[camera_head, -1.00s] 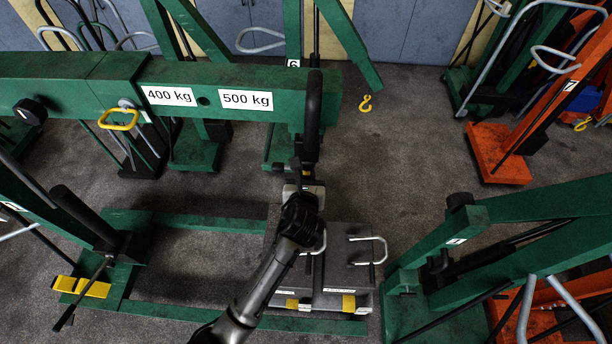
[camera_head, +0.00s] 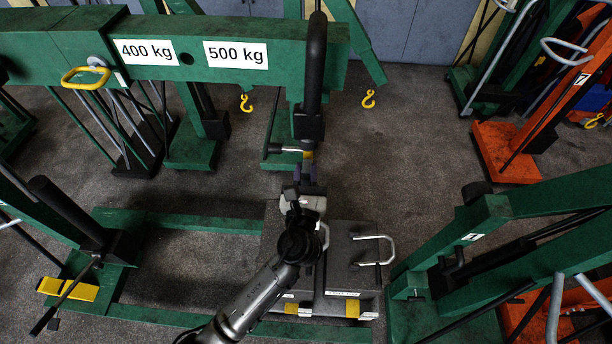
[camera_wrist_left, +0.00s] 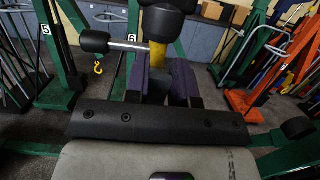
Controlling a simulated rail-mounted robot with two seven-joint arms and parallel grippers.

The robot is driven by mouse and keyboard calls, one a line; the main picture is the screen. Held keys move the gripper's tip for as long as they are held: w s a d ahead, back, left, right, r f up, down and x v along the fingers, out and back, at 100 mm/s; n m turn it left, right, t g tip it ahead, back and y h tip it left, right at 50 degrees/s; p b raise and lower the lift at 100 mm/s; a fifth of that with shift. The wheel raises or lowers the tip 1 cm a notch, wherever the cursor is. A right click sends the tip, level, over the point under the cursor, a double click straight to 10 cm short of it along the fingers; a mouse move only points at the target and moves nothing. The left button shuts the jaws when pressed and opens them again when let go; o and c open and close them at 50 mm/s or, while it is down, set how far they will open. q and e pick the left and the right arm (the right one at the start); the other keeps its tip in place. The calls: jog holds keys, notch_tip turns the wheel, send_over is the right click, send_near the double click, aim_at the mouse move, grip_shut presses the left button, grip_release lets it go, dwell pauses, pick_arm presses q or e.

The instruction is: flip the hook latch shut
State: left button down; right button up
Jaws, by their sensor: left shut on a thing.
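A thick black hanging piece (camera_head: 313,70) hangs at the end of the green boom (camera_head: 150,50). Below it is a small yellow part (camera_head: 308,156), which I take as the hook latch; it also shows in the left wrist view (camera_wrist_left: 157,56). A silver rod with a black knob (camera_wrist_left: 96,41) sticks out to the left beside it. My left gripper (camera_head: 306,180) is just below the black piece, and its purple fingers (camera_wrist_left: 160,80) are closed around the lower end of the yellow part. The exact grip is partly hidden. My right gripper is out of view.
A grey load box (camera_head: 350,260) with metal handles stands below my left arm. A green jack frame (camera_head: 470,240) is at right, an orange lift (camera_head: 510,150) behind it. Yellow hooks (camera_head: 369,99) hang behind. The floor at centre right is clear.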

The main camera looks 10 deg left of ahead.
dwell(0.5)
pick_arm(q)
jog(key=c, duration=1)
grip_release()
jog(key=shift+o, duration=0.2)
jog(key=shift+s, duration=0.1)
jog(key=a+b+v, duration=0.1)
jog(key=b+v, duration=0.2)
jog(key=v, duration=1)
jog(key=shift+s+d+f, duration=0.15)
jog(key=shift+s+d, duration=0.15)
jog(key=shift+d, duration=0.2)
